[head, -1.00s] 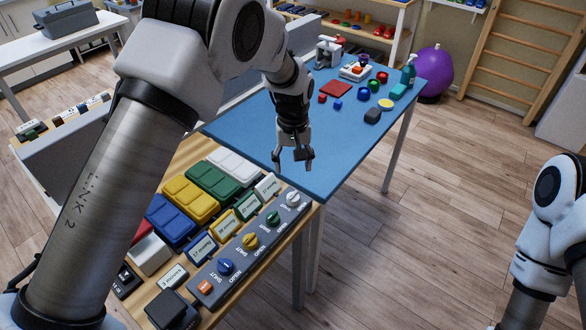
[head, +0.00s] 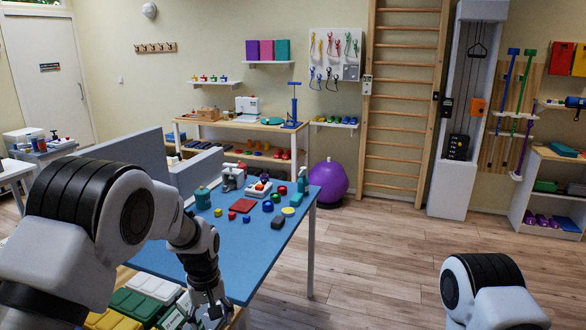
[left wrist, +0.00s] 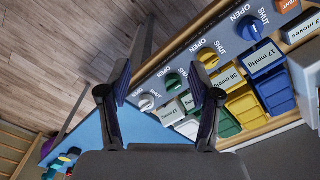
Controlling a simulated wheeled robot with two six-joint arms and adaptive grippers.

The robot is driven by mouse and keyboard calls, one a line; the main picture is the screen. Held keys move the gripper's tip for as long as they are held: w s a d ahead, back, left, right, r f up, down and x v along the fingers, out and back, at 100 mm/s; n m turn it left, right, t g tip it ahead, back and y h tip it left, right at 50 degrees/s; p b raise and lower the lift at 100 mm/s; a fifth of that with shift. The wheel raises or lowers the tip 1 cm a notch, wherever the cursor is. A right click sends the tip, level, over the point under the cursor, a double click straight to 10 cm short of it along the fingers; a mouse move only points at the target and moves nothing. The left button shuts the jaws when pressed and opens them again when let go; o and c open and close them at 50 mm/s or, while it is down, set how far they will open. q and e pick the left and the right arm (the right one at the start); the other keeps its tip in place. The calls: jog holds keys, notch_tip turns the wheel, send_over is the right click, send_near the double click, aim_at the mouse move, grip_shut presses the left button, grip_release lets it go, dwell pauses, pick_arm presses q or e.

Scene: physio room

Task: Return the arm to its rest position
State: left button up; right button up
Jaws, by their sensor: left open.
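My left arm (head: 80,240) comes in from the left in the head view and bends down over the near end of the blue table (head: 255,275). My left gripper (head: 210,318) hangs pointing down at the lower picture edge, where its tips are partly cut off. In the left wrist view the two fingers (left wrist: 158,85) are spread apart with nothing between them. Beyond them are the valve panel (left wrist: 176,82) with its coloured knobs and a row of coloured bins (left wrist: 242,103). My right arm (head: 488,290) shows at the lower right; its gripper is out of view.
Small items, including a red pad (head: 243,205) and a dark block (head: 278,223), lie on the blue table's far part. Grey partitions (head: 120,160) stand behind my left arm. A purple ball (head: 328,182) rests beyond the table. The wooden floor (head: 385,255) to the right is open.

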pick_arm(q)
jog(key=s+a+f+g, duration=0.25)
jog(key=s+f, duration=0.25)
jog(key=f, duration=0.4)
jog(key=s+a+f+m+t, duration=0.1)
jog(key=s+f, duration=0.3)
jog(key=s, duration=0.5)
jog(key=s+a+f+m, duration=0.2)
jog(key=s+f, duration=0.2)
jog(key=s, duration=0.6)
jog(key=s+a+f+m+t, duration=0.1)
jog(key=s+f, duration=0.3)
jog(key=s, duration=0.5)
jog(key=shift+s+a+f+t, duration=0.15)
jog(key=shift+a+f+t, duration=0.2)
pick_arm(e)
jog(key=shift+w+a, duration=0.15)
jog(key=shift+w, duration=0.45)
pick_arm(q)
jog(key=shift+s, duration=0.1)
pick_arm(e)
jog(key=shift+s, duration=0.15)
